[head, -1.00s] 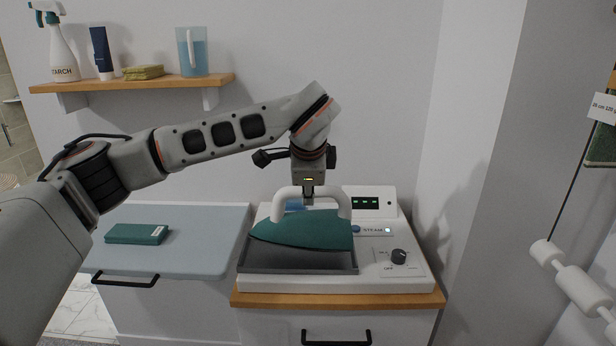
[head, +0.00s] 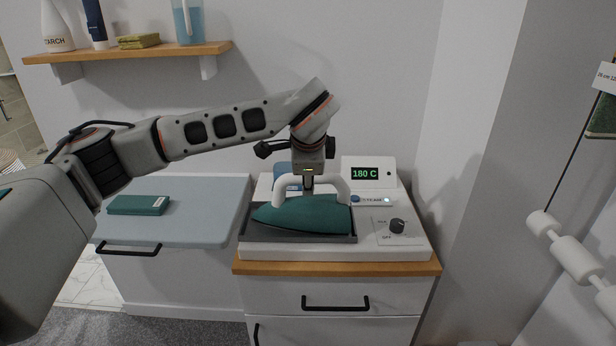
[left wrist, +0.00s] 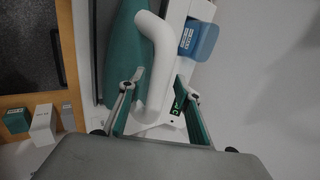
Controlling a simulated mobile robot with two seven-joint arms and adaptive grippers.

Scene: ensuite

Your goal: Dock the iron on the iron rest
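The iron (head: 300,213) has a teal body and a white handle (head: 337,187). It lies low and roughly level in the dark grey iron rest (head: 290,237), inside its raised edges. The contact under the iron is hidden. My left gripper (head: 308,187) points down from above, shut on the handle. In the left wrist view the gripper (left wrist: 160,80) has one finger on each side of the handle (left wrist: 157,60). The iron's teal body shows there too (left wrist: 119,50). My right gripper is not in view.
The white station has a display (head: 365,174) reading 180 C and a dark knob (head: 397,226). A blue-grey board (head: 200,225) with a teal box (head: 138,205) is on the left. A shelf (head: 130,51) with bottles is above. A wall stands close on the right.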

